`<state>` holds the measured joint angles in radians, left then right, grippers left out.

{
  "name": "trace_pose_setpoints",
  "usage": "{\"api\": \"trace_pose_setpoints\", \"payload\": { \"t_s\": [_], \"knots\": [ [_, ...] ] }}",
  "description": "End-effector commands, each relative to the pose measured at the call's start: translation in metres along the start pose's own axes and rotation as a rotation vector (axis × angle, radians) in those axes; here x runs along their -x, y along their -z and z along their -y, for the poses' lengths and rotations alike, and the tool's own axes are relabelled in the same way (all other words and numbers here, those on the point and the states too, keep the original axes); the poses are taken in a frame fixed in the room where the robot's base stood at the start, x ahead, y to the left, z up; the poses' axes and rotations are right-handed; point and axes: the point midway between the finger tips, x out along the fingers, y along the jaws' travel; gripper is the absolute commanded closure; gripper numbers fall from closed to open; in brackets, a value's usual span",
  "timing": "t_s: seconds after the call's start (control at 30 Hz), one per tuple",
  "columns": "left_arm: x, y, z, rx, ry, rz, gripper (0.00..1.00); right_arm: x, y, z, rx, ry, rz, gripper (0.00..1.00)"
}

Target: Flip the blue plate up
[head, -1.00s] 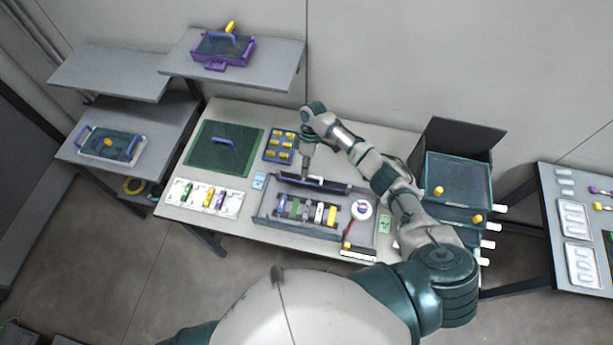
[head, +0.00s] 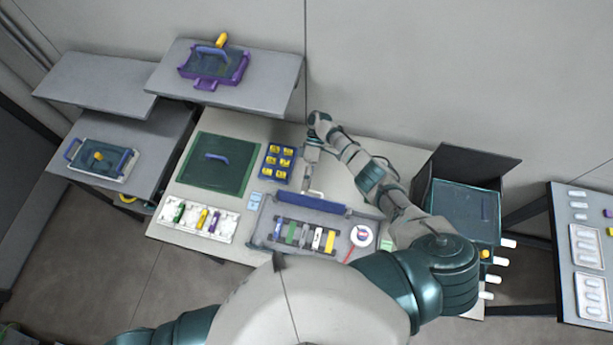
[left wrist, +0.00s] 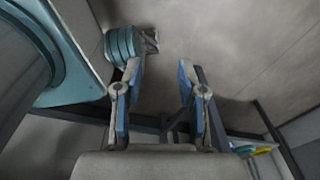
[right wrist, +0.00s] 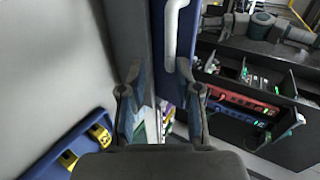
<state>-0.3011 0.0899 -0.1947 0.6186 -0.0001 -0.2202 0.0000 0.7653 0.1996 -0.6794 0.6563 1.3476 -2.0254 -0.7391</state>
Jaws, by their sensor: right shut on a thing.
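The blue plate (head: 311,204) stands tilted up along the back edge of the grey tray (head: 262,232), its blue face toward the head camera. My right gripper (head: 312,187) is behind the plate at its white handle. In the right wrist view the blue plate (right wrist: 158,30) runs between the fingers of my right gripper (right wrist: 160,75), with the white handle (right wrist: 171,38) at the fingertips. The gripper is shut on the plate; the exact contact is hard to see. My left gripper (left wrist: 160,75) is open and empty, pointing at bare floor and wall, outside the head view.
Several coloured blocks (head: 303,237) and a round white disc (head: 361,236) lie in the tray. A blue holder with yellow pieces (head: 277,164), a green mat (head: 216,165) and a white rack (head: 198,221) are to the left. A dark drawer box (head: 464,212) stands at right.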

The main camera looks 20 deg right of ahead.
Motion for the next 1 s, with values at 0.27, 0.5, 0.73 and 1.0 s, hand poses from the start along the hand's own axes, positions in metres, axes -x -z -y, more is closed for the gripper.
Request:
{"api": "trace_pose_setpoints", "payload": {
  "t_s": [0.27,0.5,0.73,1.0],
  "knots": [
    [-0.002,0.003,-0.016,0.000,-0.018,-0.003,0.60,-0.016,-0.007,-0.012,-0.031,-0.006,0.009,1.00],
    [-0.002,0.002,-0.014,-0.002,-0.017,-0.002,0.60,-0.016,-0.008,-0.012,-0.030,-0.005,0.008,0.64],
    [-0.001,0.003,-0.010,-0.002,-0.011,-0.004,0.60,-0.015,-0.009,-0.011,-0.027,-0.005,0.007,0.62],
    [-0.001,0.004,-0.008,0.000,-0.010,-0.005,0.60,-0.015,-0.009,-0.011,-0.027,-0.006,0.006,0.64]
  ]
}}
